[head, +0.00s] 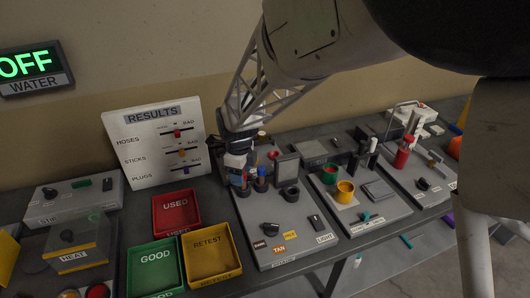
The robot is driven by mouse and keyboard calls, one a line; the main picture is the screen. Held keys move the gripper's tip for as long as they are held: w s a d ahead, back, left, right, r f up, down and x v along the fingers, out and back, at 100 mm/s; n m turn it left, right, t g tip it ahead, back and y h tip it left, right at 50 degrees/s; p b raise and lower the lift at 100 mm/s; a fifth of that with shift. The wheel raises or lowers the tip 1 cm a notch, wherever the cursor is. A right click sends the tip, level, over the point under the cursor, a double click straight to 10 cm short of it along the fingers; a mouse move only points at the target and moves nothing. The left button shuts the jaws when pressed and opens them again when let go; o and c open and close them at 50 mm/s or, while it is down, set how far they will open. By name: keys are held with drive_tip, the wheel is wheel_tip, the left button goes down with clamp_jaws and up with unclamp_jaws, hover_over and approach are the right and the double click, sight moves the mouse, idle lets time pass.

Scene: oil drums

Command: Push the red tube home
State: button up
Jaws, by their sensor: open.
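My gripper (238,176) is at the back left of a grey panel (262,228) marked DARK, TAN, PALE and LIGHT. It points down among small coloured parts there; its jaws are open, but the fingertips are small and partly hidden. A small red piece (273,155) shows just right of the gripper, beside a dark cylinder with a blue top (261,172). A larger upright red cylinder (402,156) stands on the far right panel, well away from the gripper. I cannot tell which of these is the red tube, nor how deep either sits.
Red USED (156,218), green GOOD (130,268) and yellow RETEST (190,257) bins stand at the front left. A RESULTS board (111,138) stands behind them. A panel with a yellow cup (345,191) lies right of the gripper. A dark screen (287,168) stands close to it.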

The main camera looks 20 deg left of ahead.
drive_tip(key=shift+r, duration=0.1)
drive_tip(key=shift+r, duration=3.8)
drive_tip(key=shift+w+d+r, duration=0.1)
drive_tip(key=shift+d+r, duration=0.05)
drive_tip(key=shift+d, duration=0.1)
drive_tip(key=s+d+r+n+t, duration=0.1)
drive_tip(key=d+r+n, duration=0.35)
drive_tip(key=d, duration=1.05)
drive_tip(key=d+r+n, duration=0.3)
drive_tip(key=d+r, duration=0.2)
drive_tip(key=d, duration=0.9)
drive_tip(key=s+d+n, duration=0.4)
drive_tip(key=s+d, duration=0.5)
drive_tip(key=d, duration=0.2)
drive_tip(key=s+d+n+t, duration=0.1)
drive_tip(key=s+d+n, duration=0.3)
drive_tip(key=s+d, duration=0.5)
drive_tip(key=shift+d+f+n+t, duration=0.2)
drive_tip(key=shift+d+n+t, duration=0.15)
drive_tip(key=shift+d, duration=1.3)
